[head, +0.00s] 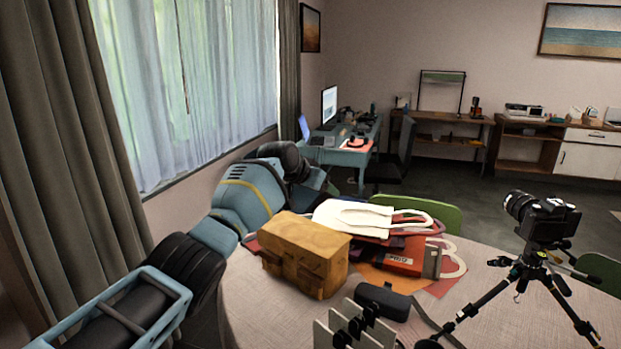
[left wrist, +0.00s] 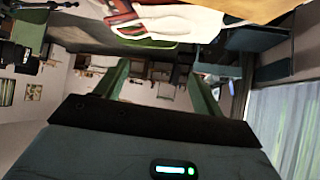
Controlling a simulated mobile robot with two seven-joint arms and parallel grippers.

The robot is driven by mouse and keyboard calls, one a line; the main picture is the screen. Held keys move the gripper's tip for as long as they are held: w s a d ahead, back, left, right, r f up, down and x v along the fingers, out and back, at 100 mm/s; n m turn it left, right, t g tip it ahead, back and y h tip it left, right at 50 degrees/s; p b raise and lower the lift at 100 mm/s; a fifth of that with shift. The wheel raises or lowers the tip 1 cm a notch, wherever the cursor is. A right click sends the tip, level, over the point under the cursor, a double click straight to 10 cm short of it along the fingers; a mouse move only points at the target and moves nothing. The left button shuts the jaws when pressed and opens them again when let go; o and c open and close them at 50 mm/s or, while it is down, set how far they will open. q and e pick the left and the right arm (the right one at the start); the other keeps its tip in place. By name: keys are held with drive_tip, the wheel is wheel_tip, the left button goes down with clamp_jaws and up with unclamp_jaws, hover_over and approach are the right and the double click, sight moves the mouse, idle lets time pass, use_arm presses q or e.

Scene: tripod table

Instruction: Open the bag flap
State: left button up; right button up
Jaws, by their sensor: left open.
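The bag (head: 305,255) is a mustard-brown, boxy bag standing on the table near its left side, with pockets or straps on its front. Its top looks covered; the flap edge cannot be made out clearly. My left arm reaches in from the left and bends behind the bag; its gripper is mostly hidden in the head view. In the left wrist view, my left gripper (left wrist: 160,85) has two green fingers spread apart with nothing between them. The bag (left wrist: 245,8) shows as a tan strip at the upper right, apart from the fingers. My right gripper is not in view.
White-handled bags or pouches (head: 355,215) and a red box (head: 402,262) lie right of the bag. A dark case (head: 383,300) and a pale slotted rack (head: 350,330) stand in front. A camera on a tripod (head: 540,225) is at the right. A green chair (head: 425,212) is behind.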

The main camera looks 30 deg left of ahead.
use_arm(q)
drive_tip(key=p+v, duration=0.1)
drive_tip(key=v, duration=0.5)
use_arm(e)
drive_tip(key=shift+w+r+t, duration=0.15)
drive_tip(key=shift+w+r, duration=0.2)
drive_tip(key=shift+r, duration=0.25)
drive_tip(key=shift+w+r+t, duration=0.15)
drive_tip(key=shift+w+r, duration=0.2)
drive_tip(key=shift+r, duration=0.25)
use_arm(q)
drive_tip(key=shift+w+r, duration=0.1)
drive_tip(key=shift+r, duration=0.05)
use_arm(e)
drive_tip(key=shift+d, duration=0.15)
